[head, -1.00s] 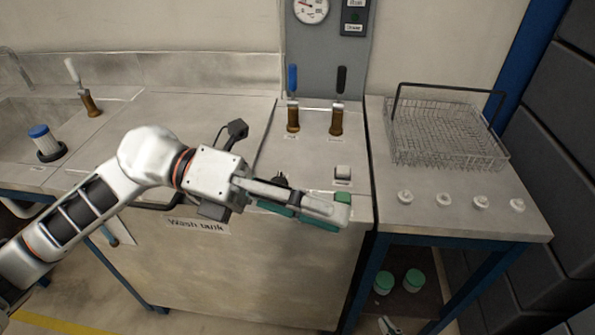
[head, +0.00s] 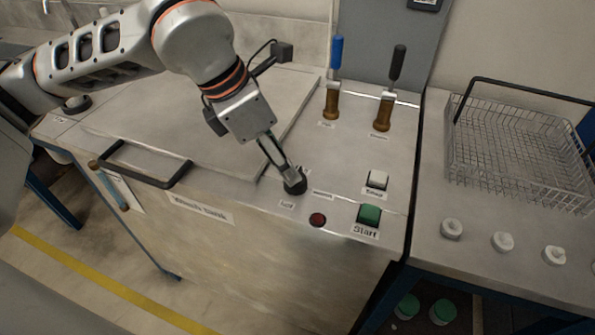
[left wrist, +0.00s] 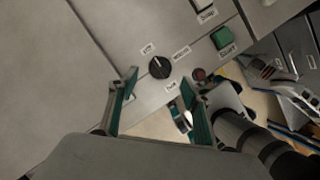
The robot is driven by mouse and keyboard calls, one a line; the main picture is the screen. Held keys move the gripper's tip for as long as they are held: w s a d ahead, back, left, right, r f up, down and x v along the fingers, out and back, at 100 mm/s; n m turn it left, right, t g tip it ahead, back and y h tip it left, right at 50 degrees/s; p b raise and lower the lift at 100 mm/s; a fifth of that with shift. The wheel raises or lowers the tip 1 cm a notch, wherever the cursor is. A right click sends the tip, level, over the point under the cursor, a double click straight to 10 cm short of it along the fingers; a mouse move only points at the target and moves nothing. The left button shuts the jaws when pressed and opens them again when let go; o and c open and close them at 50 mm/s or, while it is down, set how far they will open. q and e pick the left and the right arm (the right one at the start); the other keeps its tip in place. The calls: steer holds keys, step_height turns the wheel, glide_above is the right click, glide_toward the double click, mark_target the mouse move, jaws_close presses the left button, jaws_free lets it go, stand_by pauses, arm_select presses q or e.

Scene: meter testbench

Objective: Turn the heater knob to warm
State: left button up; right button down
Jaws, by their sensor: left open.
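The heater knob (head: 295,184) is a small black round knob on the front part of the wash tank's top. In the left wrist view the knob (left wrist: 160,67) has labels around it; one reads Off, and the others are small and blurred. I cannot tell for sure where its pointer aims. My left gripper (head: 286,172) reaches down at the knob and partly covers it in the head view. In the left wrist view its two fingers (left wrist: 160,80) are apart, with the knob just beyond and between their tips.
Beside the knob are a red light (head: 318,219), a green Start button (head: 369,214) and a white button (head: 377,180). Behind stand a blue-handled lever (head: 336,60) and a black-handled lever (head: 397,65). A wire basket (head: 520,150) is at the right. The lid handle (head: 140,170) sticks out left.

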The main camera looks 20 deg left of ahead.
mark_target(299, 188)
arm_select(q)
steer(key=x, duration=0.6)
steer(key=shift+b, duration=0.35)
steer(key=shift+c, duration=0.3)
steer(key=c, duration=1)
